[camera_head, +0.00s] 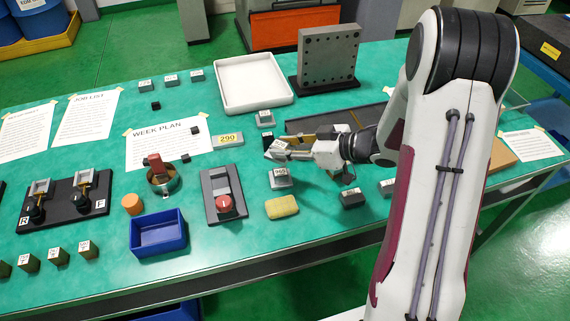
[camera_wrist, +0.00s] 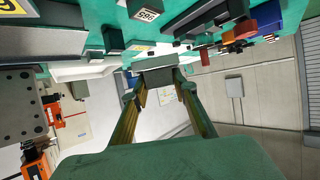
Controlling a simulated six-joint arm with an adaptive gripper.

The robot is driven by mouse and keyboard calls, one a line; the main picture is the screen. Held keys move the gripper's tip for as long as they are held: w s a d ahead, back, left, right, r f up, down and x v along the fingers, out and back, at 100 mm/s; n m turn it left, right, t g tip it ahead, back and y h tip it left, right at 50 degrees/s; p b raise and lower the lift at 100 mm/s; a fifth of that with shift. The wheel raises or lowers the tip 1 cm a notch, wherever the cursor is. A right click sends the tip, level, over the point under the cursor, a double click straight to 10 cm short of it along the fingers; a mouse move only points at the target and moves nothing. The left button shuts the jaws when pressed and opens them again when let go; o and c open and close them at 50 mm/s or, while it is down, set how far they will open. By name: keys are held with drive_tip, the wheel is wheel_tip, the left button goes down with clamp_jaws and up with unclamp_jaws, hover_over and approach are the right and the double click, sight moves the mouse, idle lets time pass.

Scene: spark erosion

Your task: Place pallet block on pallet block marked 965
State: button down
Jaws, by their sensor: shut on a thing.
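My gripper (camera_head: 291,153) is shut on a grey pallet block (camera_head: 276,148) with a white label, held above the table in the head view. In the wrist view, the held block (camera_wrist: 157,64) sits between the fingertips of my gripper (camera_wrist: 156,78). The pallet block marked 965 (camera_head: 280,181) stands on the green table, just below the held block in the head picture. Its label also shows at the top of the wrist view (camera_wrist: 148,14). The two blocks look apart. The exact height of the gap cannot be told.
Another labelled block (camera_head: 265,120) stands behind, near the white tray (camera_head: 253,84). A yellow-labelled plate (camera_head: 228,141) is to the left.

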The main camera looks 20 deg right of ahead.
sight(286, 174)
drive_tip(key=shift+f, duration=1.25)
drive_tip(key=shift+f, duration=0.1)
drive_tip(key=shift+f, duration=2)
drive_tip(key=shift+f, duration=0.15)
drive_tip(key=c, duration=1.6)
unclamp_jaws()
drive_tip(key=shift+s+d+r, duration=0.25)
drive_tip(key=shift+d+r, duration=0.1)
drive_tip(key=shift+d, duration=0.05)
drive_tip(key=shift+v, duration=5.45)
